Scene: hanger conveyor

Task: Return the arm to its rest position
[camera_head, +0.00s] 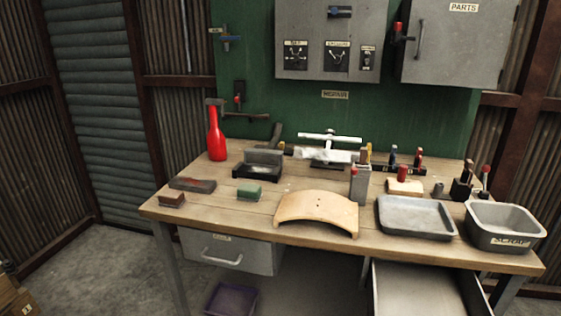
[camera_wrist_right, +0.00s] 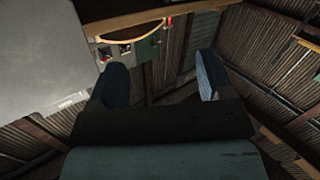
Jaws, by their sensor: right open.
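My right gripper (camera_wrist_right: 160,76) shows in the right wrist view with its two dark fingers spread wide apart and nothing between them. It is clear of any surface that I can see. Neither arm shows in the head view. My left gripper is in no view. The wooden workbench (camera_head: 300,225) stands in front of me in the head view.
An open drawer (camera_head: 415,290) juts out below right. A purple crate (camera_head: 231,299) sits below the bench.

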